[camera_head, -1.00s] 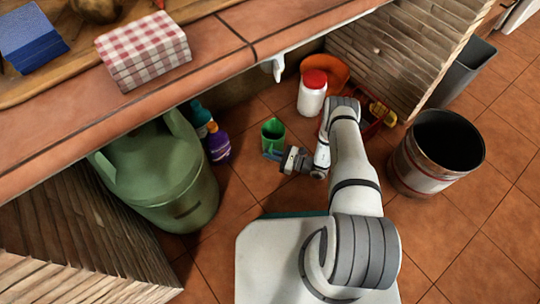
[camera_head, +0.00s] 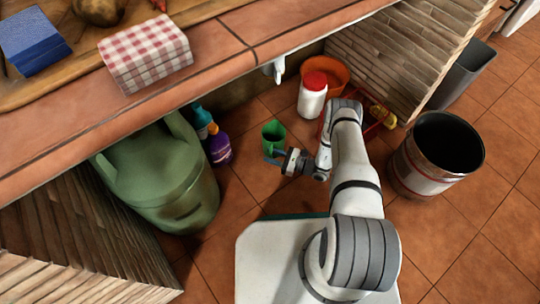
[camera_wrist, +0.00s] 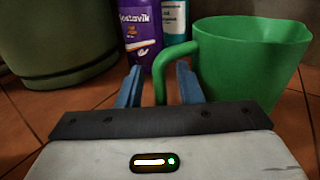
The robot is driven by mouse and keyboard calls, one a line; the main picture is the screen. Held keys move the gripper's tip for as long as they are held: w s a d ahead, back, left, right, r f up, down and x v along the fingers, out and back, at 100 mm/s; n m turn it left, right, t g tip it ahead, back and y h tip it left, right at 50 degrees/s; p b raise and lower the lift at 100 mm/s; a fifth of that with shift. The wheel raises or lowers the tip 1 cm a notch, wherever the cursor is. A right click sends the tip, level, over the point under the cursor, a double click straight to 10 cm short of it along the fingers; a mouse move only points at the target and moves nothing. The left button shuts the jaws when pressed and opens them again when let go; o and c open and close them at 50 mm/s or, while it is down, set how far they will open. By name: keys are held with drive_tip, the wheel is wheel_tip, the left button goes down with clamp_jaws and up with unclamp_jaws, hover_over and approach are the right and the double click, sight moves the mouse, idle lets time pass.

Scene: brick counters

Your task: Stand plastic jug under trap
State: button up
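The green plastic jug (camera_head: 273,133) stands upright on the tile floor under the counter. In the wrist view the jug (camera_wrist: 252,55) is close at the right, with its handle (camera_wrist: 161,72) toward me. My gripper (camera_wrist: 158,85) has its two blue fingers apart, one on each side of the handle's lower part, with gaps visible. In the head view my gripper (camera_head: 272,157) is low, just in front of the jug. The white trap (camera_head: 278,70) hangs below the counter edge, behind the jug; its upper part is hidden.
A green gas bottle (camera_head: 165,180) and a purple bottle (camera_head: 219,146) stand left of the jug. A red-lidded white tub (camera_head: 312,95), an orange bowl (camera_head: 334,72) and a red crate (camera_head: 388,121) are behind and right. A metal bin (camera_head: 437,155) stands at right.

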drive_tip(key=p+v, duration=0.2)
drive_tip(key=v, duration=0.8)
drive_tip(key=shift+v, duration=0.75)
drive_tip(key=shift+f, duration=0.1)
